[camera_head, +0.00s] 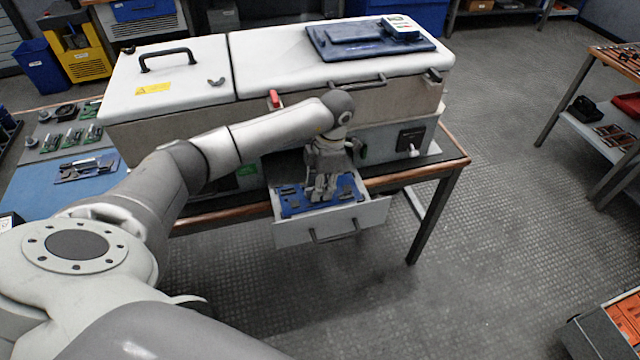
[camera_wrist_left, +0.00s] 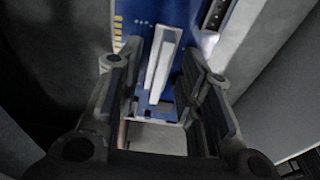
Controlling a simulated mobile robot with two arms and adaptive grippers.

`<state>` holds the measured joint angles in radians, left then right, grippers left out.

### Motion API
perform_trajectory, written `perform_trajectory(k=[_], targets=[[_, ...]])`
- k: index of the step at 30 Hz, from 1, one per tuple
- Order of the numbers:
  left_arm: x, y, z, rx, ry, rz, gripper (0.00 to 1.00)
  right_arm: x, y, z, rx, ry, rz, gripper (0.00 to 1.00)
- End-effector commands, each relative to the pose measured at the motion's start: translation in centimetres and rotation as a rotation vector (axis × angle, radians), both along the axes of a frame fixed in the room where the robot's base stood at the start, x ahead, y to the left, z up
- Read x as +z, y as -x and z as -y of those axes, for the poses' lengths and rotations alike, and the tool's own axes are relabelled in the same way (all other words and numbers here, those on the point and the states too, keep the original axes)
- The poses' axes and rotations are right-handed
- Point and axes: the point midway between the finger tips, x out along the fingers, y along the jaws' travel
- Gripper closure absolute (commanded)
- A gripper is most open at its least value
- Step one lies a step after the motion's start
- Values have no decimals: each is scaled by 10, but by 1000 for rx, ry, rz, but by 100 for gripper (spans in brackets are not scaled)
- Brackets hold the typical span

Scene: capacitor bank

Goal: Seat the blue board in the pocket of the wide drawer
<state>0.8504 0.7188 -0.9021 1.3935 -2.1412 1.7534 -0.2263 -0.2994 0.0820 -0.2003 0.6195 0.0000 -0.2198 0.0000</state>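The wide drawer (camera_head: 290,233) is pulled out from the front of the white cabinet. The blue board (camera_head: 291,203) lies inside it, with several small parts on its face. Whether it is fully down in the pocket cannot be told, as my gripper covers its middle. My left gripper (camera_head: 322,196) points down over the board. In the left wrist view, its two fingers (camera_wrist_left: 160,95) stand apart on either side of a pale upright bar (camera_wrist_left: 163,62) on the blue board (camera_wrist_left: 140,20), with visible gaps. My right gripper is not in view.
The cabinet (camera_head: 175,110) stands on a wood-edged bench behind the drawer. A blue plate (camera_head: 345,42) with a small device (camera_head: 401,27) lies on its lid. A blue mat (camera_head: 45,190) with parts lies at left. The floor in front of the drawer is clear.

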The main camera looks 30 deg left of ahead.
Motion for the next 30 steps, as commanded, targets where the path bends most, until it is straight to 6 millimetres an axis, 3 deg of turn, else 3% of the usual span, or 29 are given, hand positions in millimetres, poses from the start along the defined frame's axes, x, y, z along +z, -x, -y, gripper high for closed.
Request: perform_trajectory(k=[5, 19, 24, 30], targets=[[12, -2, 1, 0, 0, 3, 66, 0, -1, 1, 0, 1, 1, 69], [102, -13, 10, 0, 0, 3, 66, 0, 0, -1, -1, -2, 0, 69], [116, -14, 11, 0, -1, 1, 66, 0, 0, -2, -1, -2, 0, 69], [119, -14, 12, 0, 0, -1, 66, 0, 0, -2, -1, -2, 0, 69]])
